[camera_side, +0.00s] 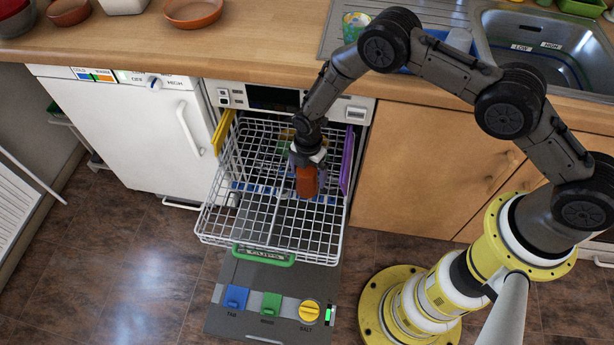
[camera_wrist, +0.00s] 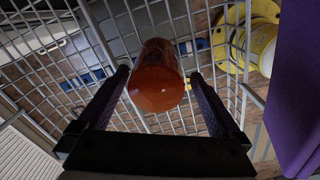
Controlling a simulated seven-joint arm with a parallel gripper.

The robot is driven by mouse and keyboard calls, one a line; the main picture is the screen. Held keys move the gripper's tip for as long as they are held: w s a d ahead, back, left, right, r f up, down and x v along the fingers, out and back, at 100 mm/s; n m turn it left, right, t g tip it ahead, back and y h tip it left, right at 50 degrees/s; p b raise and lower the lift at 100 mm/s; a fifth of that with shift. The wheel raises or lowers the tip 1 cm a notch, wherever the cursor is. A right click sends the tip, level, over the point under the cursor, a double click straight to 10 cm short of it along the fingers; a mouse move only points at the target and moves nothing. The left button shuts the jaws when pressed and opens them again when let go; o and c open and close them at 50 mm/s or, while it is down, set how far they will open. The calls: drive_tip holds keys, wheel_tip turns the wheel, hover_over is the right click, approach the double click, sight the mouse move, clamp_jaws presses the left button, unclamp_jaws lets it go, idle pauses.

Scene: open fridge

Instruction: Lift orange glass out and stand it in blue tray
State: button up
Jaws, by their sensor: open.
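The orange glass (camera_side: 307,182) is in the wire rack of an open dishwasher. It also shows in the wrist view (camera_wrist: 158,80), between my fingers. My gripper (camera_side: 306,160) comes down over the glass from above. In the wrist view my gripper (camera_wrist: 160,74) is open, with one finger on each side of the glass. Gaps seem to show between the fingers and the glass, so it is not clamped. The blue tray (camera_side: 436,35) is on the counter beside the sink, mostly hidden behind my arm.
The wire rack (camera_side: 215,222) is pulled out over the lowered dishwasher door (camera_side: 225,320). A purple panel (camera_side: 347,160) stands at the rack's right side, a yellow one (camera_side: 222,132) at its left. A patterned cup (camera_side: 354,26) stands left of the tray. The rack's front is empty.

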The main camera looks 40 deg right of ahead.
sight(307, 183)
drive_tip(key=shift+w+f, duration=0.2)
drive_tip(key=shift+f, duration=2.45)
drive_tip(key=c, duration=1.5)
drive_tip(key=shift+r, duration=0.1)
wheel_tip(307, 183, up, 7)
drive_tip(key=shift+r, duration=0.15)
drive_tip(key=shift+s+a+f, duration=0.15)
drive_tip(key=shift+s+a, duration=5.5)
drive_tip(key=shift+a, duration=0.05)
drive_tip(key=shift+s+a+f, duration=0.1)
drive_tip(key=shift+s+a, duration=5.55)
